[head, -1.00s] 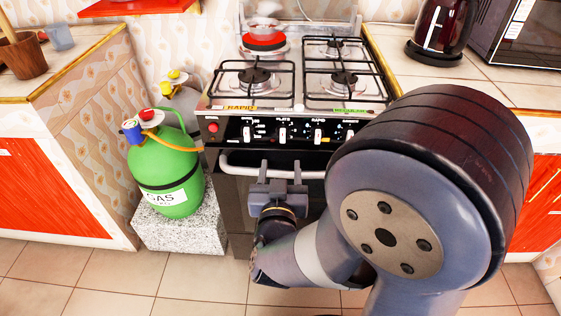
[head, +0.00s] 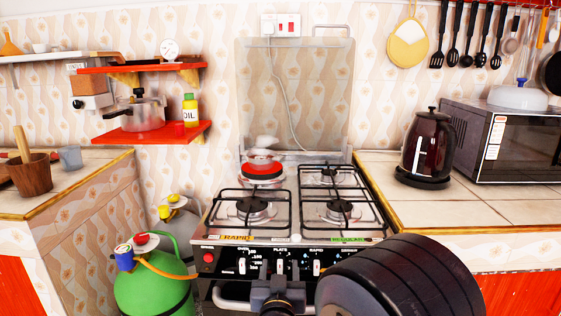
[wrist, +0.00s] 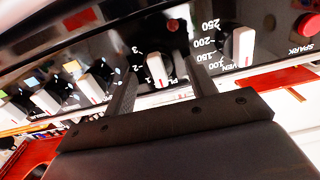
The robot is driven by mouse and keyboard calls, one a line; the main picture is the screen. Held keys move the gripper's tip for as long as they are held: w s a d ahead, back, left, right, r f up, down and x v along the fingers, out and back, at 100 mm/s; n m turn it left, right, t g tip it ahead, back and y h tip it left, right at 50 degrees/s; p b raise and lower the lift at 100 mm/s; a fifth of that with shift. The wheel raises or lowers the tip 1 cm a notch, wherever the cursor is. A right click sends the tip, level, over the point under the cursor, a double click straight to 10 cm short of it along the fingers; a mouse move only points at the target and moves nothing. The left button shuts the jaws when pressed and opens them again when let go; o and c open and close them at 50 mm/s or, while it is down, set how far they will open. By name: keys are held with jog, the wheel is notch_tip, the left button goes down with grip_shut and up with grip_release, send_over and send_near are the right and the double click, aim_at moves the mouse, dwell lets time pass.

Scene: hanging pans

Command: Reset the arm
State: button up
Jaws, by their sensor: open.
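My gripper (head: 278,278) is in front of the black control panel (head: 228,262) of the stove, near the bottom of the head view. The wrist view shows the panel upside down, with white knobs and a red spark button (wrist: 308,24). My gripper (wrist: 158,55) is open there, its two dark fingers apart and pointing at the panel. Nothing is held between the fingers. One white knob (wrist: 158,70) appears in the gap between them, behind the fingers. I cannot tell whether the fingers touch the panel.
The stove (head: 297,205) has black grates. A green gas bottle (head: 152,285) stands to its left. A kettle (head: 425,150) and a microwave (head: 508,140) are on the right counter. Utensils and a pan (head: 551,72) hang at upper right. A pot (head: 141,110) sits on a red shelf.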

dwell(0.3)
jog(key=s+p, duration=0.1)
jog(key=s, duration=1)
jog(key=w+b, duration=0.1)
jog(key=w, duration=1)
jog(key=shift+w+f, duration=0.1)
jog(key=shift+w, duration=0.05)
jog(key=shift+s+m+b, duration=0.2)
jog(key=shift+m+b, duration=0.15)
jog(key=shift+m, duration=0.45)
jog(key=m, duration=0.2)
jog(key=shift+d+m+b, duration=0.15)
jog(key=shift+m+b, duration=0.15)
jog(key=shift+b, duration=0.05)
jog(key=m+b, duration=0.1)
jog(key=m, duration=0.3)
jog(key=shift+d+m, duration=0.1)
jog(key=shift+m, duration=0.3)
jog(key=s+f+y, duration=0.1)
jog(key=s+f, duration=0.1)
jog(key=s, duration=1)
jog(key=shift+s+n+g, duration=0.2)
jog(key=shift+n+g, duration=0.2)
